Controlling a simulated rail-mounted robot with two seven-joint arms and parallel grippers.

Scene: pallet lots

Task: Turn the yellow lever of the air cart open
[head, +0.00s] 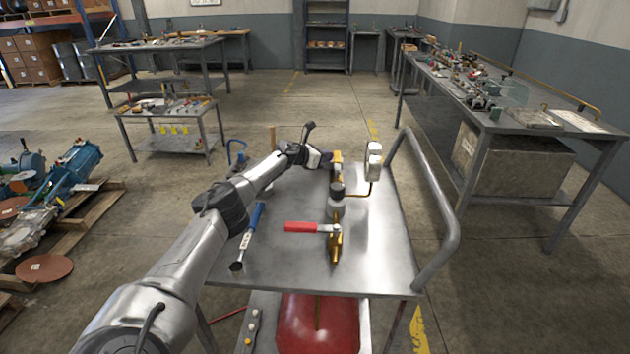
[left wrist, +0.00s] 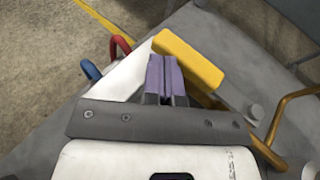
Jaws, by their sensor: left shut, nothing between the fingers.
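In the left wrist view the yellow lever (left wrist: 188,58) is a thick bar lying slanted, just beyond and right of the fingertips. My left gripper (head: 326,160) reaches over the cart top to the lever's left side. Its purple fingers (left wrist: 166,80) are shut together with nothing between them. They are close beside the lever; I cannot tell whether they touch it. My right gripper is not in view.
A blue-handled tool (head: 248,236) lies on the left of the top. The cart's push bar (head: 437,205) rises at right. A red tank (head: 318,322) sits below.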

